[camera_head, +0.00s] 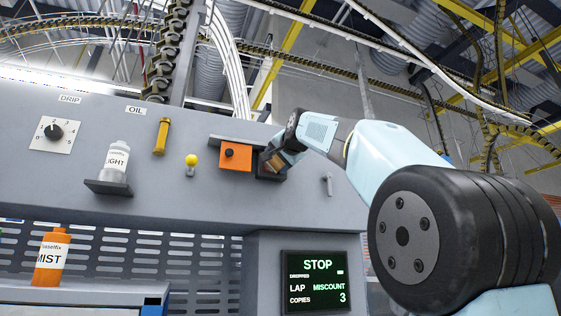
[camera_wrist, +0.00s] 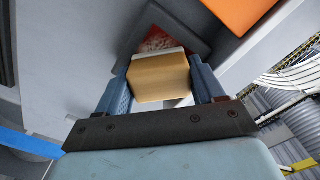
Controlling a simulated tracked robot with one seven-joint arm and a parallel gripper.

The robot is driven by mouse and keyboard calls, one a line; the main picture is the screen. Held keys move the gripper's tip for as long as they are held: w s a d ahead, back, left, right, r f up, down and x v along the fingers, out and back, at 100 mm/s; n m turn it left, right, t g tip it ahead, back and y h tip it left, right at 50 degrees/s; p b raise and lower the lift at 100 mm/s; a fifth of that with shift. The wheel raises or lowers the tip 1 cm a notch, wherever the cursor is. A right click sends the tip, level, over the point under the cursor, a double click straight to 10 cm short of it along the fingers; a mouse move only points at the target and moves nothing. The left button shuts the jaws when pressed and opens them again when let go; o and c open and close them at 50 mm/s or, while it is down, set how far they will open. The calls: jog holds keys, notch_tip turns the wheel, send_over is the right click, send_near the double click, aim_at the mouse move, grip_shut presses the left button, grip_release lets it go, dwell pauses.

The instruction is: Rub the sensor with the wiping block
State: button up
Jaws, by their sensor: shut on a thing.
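The orange sensor box (camera_head: 235,158) with a dark round lens (camera_head: 229,152) sits on the grey panel, left of my gripper in the head view. Its orange side also shows at the top right of the wrist view (camera_wrist: 240,12). My gripper (camera_head: 273,162) is shut on the tan wiping block (camera_wrist: 160,78), which has a pale layer along its far edge. The block shows only as a small brown patch in the head view (camera_head: 274,162). A dark holder (camera_wrist: 178,20) with a red speckled face lies just beyond the block; whether they touch is unclear.
A yellow knob (camera_head: 191,160), a yellow cylinder (camera_head: 161,136) and a white bottle (camera_head: 117,158) on a shelf are left of the sensor. An orange bottle (camera_head: 51,258) stands lower left. A screen (camera_head: 315,283) reading STOP is below. Open panel lies below the sensor.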

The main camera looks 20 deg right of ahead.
jog(key=shift+a, duration=1.8)
jog(key=shift+w, duration=0.1)
jog(key=s, duration=0.6)
jog(key=shift+s, duration=0.15)
jog(key=shift+s, duration=1.35)
